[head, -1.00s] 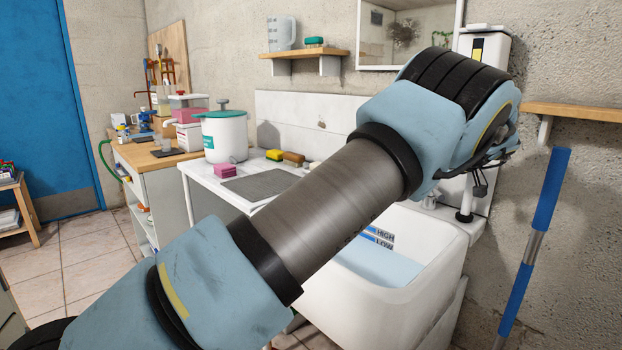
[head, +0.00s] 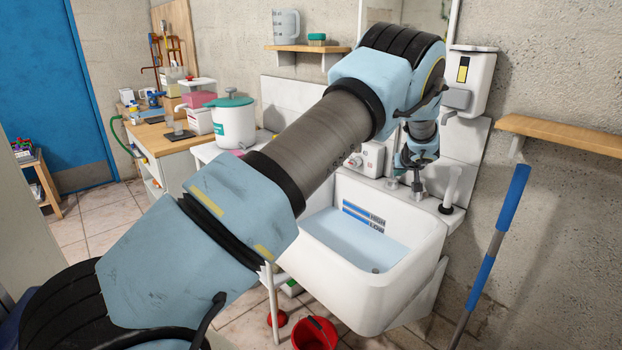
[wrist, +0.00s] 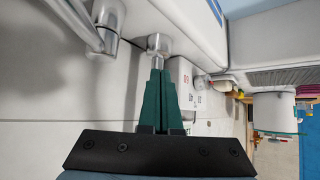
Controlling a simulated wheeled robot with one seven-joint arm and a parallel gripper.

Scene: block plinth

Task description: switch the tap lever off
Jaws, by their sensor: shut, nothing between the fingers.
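The white sink (head: 315,232) has water in its basin. My gripper (head: 418,190) points down at the sink's back ledge and partly hides the tap there. In the wrist view my gripper (wrist: 157,70) is shut, its green fingers together and empty. A round chrome tap fitting (wrist: 159,44) lies right at the fingertips; I cannot tell whether they touch it. The chrome spout (wrist: 85,28) is to the left of the fingers. The tap lever itself cannot be made out clearly, nor its position.
A white box with a dial (head: 370,158) is on the backsplash left of my gripper. A dispenser (head: 475,85) and a wooden shelf (head: 560,135) are on the wall at the right. A blue-handled pole (head: 497,235) leans there. A red bucket (head: 314,334) stands on the floor.

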